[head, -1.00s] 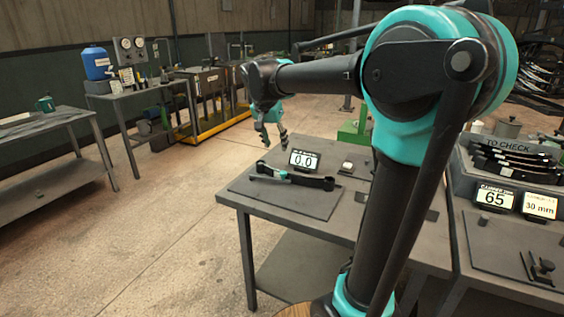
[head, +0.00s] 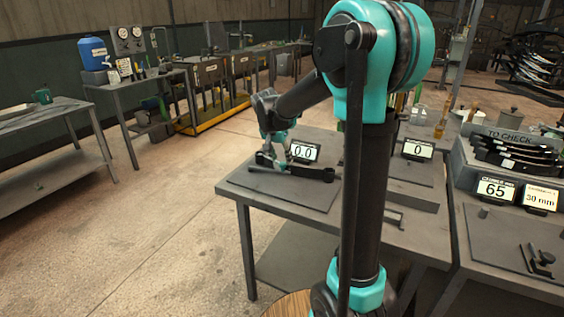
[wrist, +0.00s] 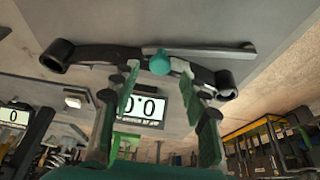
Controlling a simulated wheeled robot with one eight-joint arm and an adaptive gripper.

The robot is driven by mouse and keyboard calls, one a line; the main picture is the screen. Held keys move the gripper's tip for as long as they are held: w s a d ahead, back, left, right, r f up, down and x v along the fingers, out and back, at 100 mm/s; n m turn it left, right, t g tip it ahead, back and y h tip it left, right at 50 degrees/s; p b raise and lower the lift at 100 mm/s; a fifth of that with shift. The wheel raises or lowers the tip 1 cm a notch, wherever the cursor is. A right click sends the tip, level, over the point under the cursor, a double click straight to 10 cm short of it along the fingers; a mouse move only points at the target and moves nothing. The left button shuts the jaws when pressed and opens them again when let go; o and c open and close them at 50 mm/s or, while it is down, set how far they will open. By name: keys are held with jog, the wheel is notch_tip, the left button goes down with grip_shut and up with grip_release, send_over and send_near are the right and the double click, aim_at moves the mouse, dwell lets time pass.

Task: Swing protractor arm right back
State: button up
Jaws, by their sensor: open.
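The protractor is a long dark bar with a round eye at each end. It lies on a dark mat (head: 270,190) on the grey bench. In the wrist view the dark bar (wrist: 105,53) spans the upper middle, with a thin straight grey arm (wrist: 225,47) beside it and a teal knob (wrist: 160,63) near its middle. A display reading 0.0 (head: 304,152) stands behind it. My gripper (head: 270,158) is open and low over the bar's left part. In the wrist view my gripper (wrist: 158,72) has its fingertips on either side of the knob; contact is unclear.
A second display reading 0 (head: 417,149) stands farther right on the bench. On the right are a rack marked TO CHECK (head: 515,150) and a display reading 65 (head: 495,188). The floor left of the bench is clear.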

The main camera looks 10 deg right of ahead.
jog(key=shift+x, duration=1.4)
grip_shut()
